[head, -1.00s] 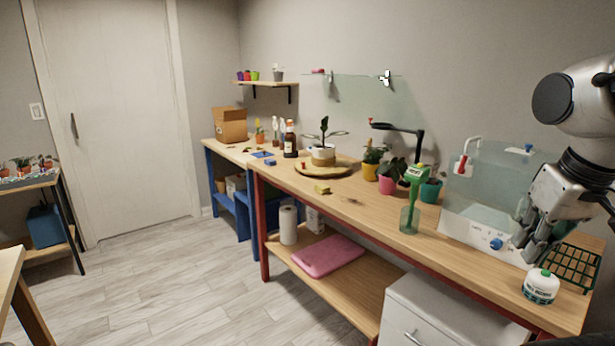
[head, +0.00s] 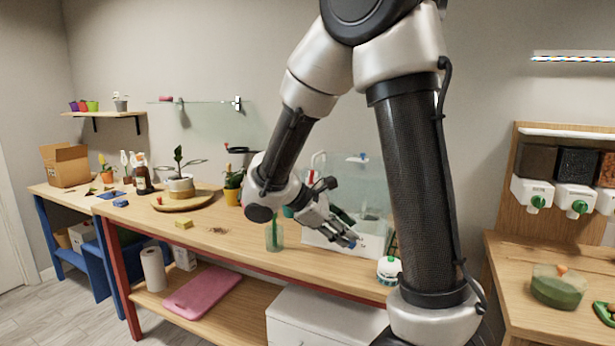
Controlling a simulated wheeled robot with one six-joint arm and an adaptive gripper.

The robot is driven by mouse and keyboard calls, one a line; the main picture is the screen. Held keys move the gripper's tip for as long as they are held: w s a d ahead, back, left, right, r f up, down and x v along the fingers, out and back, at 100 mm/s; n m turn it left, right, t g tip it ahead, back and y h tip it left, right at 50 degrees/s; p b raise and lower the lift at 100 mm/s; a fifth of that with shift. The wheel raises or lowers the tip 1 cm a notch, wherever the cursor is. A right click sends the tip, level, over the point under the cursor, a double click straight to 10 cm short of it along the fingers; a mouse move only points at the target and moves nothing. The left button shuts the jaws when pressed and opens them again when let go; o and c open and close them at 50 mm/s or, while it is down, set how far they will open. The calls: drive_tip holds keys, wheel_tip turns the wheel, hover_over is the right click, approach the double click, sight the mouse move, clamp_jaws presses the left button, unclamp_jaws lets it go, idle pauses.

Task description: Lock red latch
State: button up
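A clear box with a white base (head: 370,242) stands on the long wooden bench, partly behind my arm. At its upper left is a white handle (head: 319,158) with a small red piece (head: 312,175), the only red latch-like part I see on it. Whether it is locked is too small to tell.
A clear green-tinted cup (head: 274,236) stands left of the box. A white and green canister (head: 389,268) is at the bench front. A yellow pot (head: 232,196) stands further left. A bench with dispensers (head: 575,197) is at the right. The bench's front middle is mostly clear.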

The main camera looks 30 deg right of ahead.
drive_tip(key=w+a+r+n+t+h, duration=0.15)
drive_tip(key=w+n+t+h, duration=0.35)
drive_tip(key=w, duration=0.6)
drive_tip(key=n+t+h, duration=0.1)
drive_tip(key=n+t, duration=0.4)
drive_tip(key=n, duration=0.1)
approach(311, 174)
drive_tip(key=x, duration=0.8)
drive_tip(key=shift+w+d, duration=0.25)
drive_tip(key=shift+c, duration=0.2)
drive_tip(key=shift+g, duration=0.4)
clamp_jaws()
